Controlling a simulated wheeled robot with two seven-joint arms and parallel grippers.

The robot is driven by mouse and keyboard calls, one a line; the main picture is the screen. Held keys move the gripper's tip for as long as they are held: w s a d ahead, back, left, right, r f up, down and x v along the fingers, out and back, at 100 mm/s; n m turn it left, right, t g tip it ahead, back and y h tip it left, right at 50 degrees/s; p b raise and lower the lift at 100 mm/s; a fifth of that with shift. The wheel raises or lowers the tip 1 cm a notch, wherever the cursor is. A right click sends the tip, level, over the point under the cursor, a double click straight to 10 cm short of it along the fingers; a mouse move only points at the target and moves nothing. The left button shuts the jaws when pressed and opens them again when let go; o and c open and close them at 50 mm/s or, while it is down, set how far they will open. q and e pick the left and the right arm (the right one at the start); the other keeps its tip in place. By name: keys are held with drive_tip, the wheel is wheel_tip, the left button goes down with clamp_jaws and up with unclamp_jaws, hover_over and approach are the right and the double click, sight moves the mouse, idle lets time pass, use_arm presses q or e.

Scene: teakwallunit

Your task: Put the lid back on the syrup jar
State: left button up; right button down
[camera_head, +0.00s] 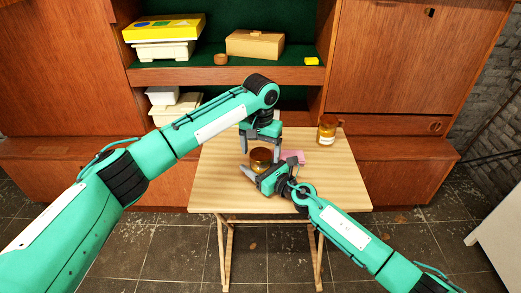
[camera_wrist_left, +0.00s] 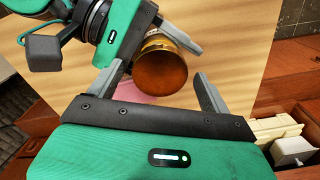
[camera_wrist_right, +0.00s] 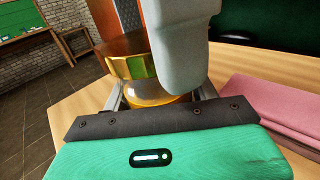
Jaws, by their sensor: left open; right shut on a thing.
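A jar (camera_head: 260,167) with amber glass stands on the wooden table. My right gripper (camera_wrist_right: 160,95) is shut around its glass body, low down. A gold-brown lid (camera_wrist_left: 160,64) covers the jar's mouth; the right wrist view also shows the shiny lid (camera_wrist_right: 128,62) on top of the glass. I cannot tell if it is fully seated. My left gripper (camera_head: 262,150) points down over the jar. Its open fingers (camera_wrist_left: 160,88) stand on either side of the lid, and one hides part of it in the right wrist view.
A second amber jar (camera_head: 327,131) with a pale label stands at the table's back right corner. A pink cloth-like item (camera_head: 292,157) lies just behind the right gripper. The table's (camera_head: 335,190) front and left parts are clear. Shelves with boxes (camera_head: 255,44) stand behind.

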use_arm(q)
wheel_tip(320, 180, up, 12)
idle(0.6)
use_arm(e)
drive_tip(key=shift+c, duration=1.6)
unclamp_jaws()
drive_tip(key=shift+s+d, duration=0.1)
drive_tip(key=v, duration=1.3)
drive_tip(key=shift+s+d, duration=0.15)
drive_tip(key=shift+d, duration=0.1)
use_arm(q)
drive_tip(key=shift+f, duration=0.1)
